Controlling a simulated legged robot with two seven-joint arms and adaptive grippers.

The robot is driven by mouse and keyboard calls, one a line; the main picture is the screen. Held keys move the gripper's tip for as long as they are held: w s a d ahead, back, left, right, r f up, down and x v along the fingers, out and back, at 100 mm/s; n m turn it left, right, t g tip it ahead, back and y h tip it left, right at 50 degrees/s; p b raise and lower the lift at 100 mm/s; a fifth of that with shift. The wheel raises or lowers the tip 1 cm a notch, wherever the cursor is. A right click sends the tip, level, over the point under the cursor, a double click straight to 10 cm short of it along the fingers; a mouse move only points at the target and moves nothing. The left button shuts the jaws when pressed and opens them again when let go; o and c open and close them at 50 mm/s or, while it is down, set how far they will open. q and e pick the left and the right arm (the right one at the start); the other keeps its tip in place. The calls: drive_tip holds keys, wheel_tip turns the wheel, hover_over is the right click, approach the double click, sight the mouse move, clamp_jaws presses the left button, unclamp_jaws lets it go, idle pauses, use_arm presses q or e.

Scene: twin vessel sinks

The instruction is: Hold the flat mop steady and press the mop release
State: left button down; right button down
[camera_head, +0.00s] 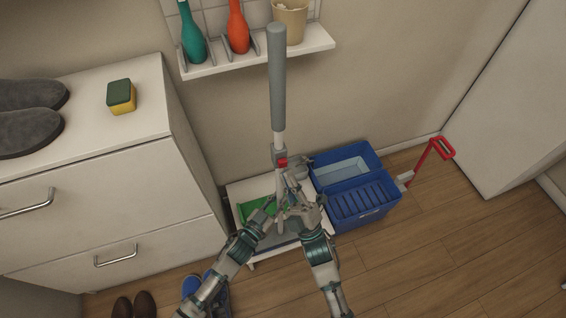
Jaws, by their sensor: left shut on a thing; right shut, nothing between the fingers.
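The flat mop (278,85) stands roughly upright in the middle, with a thick grey grip above and a thinner pale shaft below. The red mop release (282,162) sits on a grey collar partway down the shaft. My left gripper (271,212) is shut on the mop's lower shaft, below the release. My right gripper (293,186) is shut and empty, just right of the shaft and a little below the red release; I cannot tell whether it touches the mop. The grippers partly hide the lower shaft, and the mop's head is not clearly visible.
A low white stand (240,190) with a green item (250,208) lies behind my grippers. A shelf (258,55) with bottles is above; a white dresser (100,190) is at left. Floor at right is clear.

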drive_tip(key=s, duration=0.1)
drive_tip(key=s+d, duration=0.1)
drive_tip(key=s, duration=0.2)
drive_tip(key=shift+s+d, duration=0.3)
drive_tip(key=shift+s, duration=0.05)
idle(0.7)
use_arm(q)
drive_tip(key=c, duration=1)
unclamp_jaws()
